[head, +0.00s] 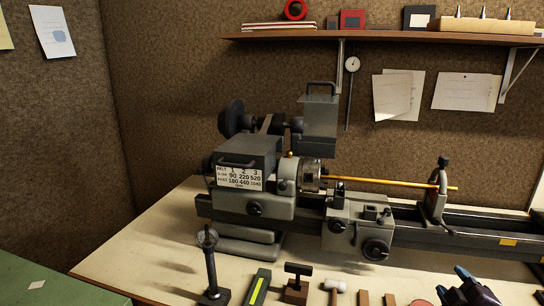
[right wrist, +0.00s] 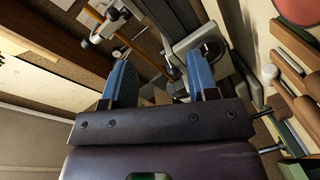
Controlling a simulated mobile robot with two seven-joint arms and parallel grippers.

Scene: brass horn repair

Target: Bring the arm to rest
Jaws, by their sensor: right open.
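My right gripper (head: 466,288) shows at the bottom right of the head view, over the front part of the bench. In the right wrist view its two blue fingers (right wrist: 160,78) stand apart with nothing between them. It is open and empty, and it appears clear of the lathe (head: 350,215). My left gripper is in neither view. A brass rod (head: 385,182) runs from the lathe chuck (head: 310,174) to an upright support (head: 437,192) on the lathe bed.
Hand tools lie along the front of the bench (head: 150,258), among them a mallet (head: 334,289) and a dark upright stand (head: 210,265). A shelf (head: 380,36) with small items hangs on the back wall. Bare bench shows at the left.

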